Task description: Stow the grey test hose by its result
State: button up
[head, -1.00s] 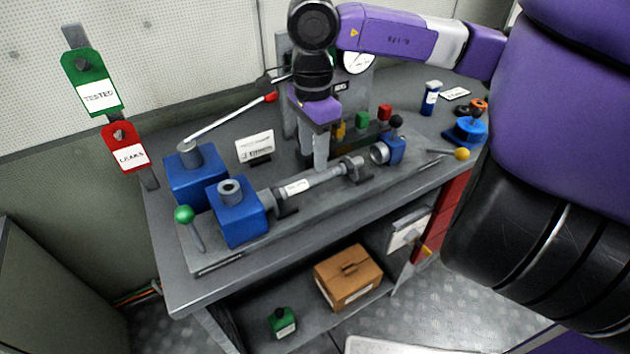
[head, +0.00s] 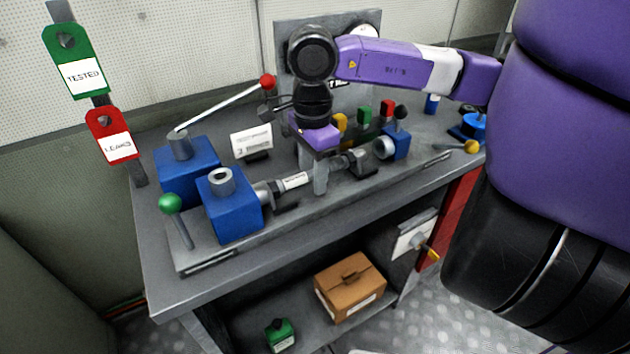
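The grey test hose (head: 294,181) lies along the bench fixture. Its left end meets a grey fitting on the front blue block (head: 232,210), and its right end reaches a grey clamp-like fitting (head: 357,160). A white label is on it. My gripper (head: 320,186) points down at the middle of the hose, with its fingers level with it and covering part of it. I see the fingers nearly edge-on, so their gap and any contact are hidden. A green TESTED tag (head: 80,70) and a red LEAKS tag (head: 112,138) hang on a strip at left.
A red-knobbed lever (head: 225,106) rises from the rear blue block (head: 187,170). A green-knobbed lever (head: 171,203) stands front left. A white card (head: 251,142) stands behind the hose. My arm mostly covers the gauge (head: 368,31). A cardboard box (head: 349,287) sits on the lower shelf.

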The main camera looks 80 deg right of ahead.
grip_shut()
jog(key=shift+s+d+b, duration=1)
jog(key=shift+s+b, duration=0.2)
jog(key=shift+b, duration=0.05)
dwell(0.4)
jog(key=shift+r, duration=0.1)
jog(key=shift+r+p, duration=1.5)
jog(key=shift+r, duration=2.95)
